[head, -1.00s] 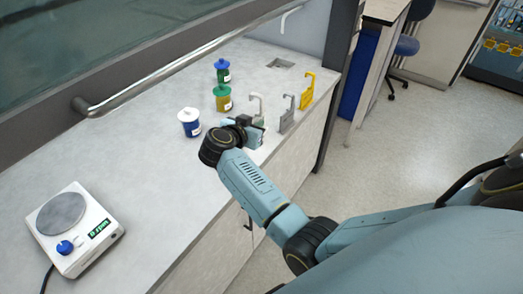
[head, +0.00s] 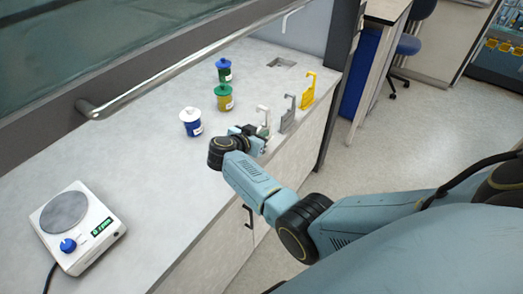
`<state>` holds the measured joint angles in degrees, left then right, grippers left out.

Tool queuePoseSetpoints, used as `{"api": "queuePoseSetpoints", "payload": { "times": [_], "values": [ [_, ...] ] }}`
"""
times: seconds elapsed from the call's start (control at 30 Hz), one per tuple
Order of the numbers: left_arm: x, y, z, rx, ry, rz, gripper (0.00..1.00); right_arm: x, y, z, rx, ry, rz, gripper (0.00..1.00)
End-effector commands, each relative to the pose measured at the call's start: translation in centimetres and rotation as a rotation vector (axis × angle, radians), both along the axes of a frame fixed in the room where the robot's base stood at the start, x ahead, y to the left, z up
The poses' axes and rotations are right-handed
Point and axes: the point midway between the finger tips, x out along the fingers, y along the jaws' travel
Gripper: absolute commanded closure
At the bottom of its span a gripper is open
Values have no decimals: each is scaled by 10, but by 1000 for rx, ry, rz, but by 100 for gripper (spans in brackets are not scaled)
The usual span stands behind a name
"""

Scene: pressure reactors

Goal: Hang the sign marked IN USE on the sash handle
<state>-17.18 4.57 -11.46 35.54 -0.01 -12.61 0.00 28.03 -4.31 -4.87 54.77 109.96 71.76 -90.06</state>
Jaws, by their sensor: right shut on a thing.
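The sash handle (head: 190,62) is a long metal bar along the bottom of the glass sash. My right gripper (head: 260,139) is shut on the pale hooked sign (head: 264,115) at the counter's front edge; its jaws hide the lower part. The sign's hook points up. A grey hooked sign (head: 288,118) and a yellow hooked sign (head: 308,93) stand upright just to the right, apart from the gripper. The lettering on all the signs is too small to read. My left gripper is not in view.
A white balance (head: 90,245) sits at the counter's lower left. The counter (head: 130,165) between the balance and jars is clear.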

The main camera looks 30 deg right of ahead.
Motion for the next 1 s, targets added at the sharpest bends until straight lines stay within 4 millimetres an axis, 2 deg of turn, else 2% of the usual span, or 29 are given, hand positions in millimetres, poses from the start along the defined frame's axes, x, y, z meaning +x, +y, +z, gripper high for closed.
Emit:
{"api": "queuePoseSetpoints", "payload": {
  "times": [0.03, 0.17, 0.33, 0.73, 0.93, 0.97, 1.0],
  "values": [
    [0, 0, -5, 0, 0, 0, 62, 0, -1, -9, -3, 1, 0, 100],
    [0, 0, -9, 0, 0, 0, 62, 1, -1, -19, -1, -1, 0, 100],
    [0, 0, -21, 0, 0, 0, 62, 0, 0, -47, -3, 1, 1, 100],
    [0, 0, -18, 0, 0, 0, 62, 0, 0, -54, 0, -3, -1, 100],
    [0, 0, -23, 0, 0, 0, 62, 0, 0, -60, 1, -1, -2, 100],
    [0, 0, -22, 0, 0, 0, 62, 0, -1, -59, 1, -1, -2, 89],
    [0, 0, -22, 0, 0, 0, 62, 0, 0, -58, 1, -1, -2, 84]
  ]
}}
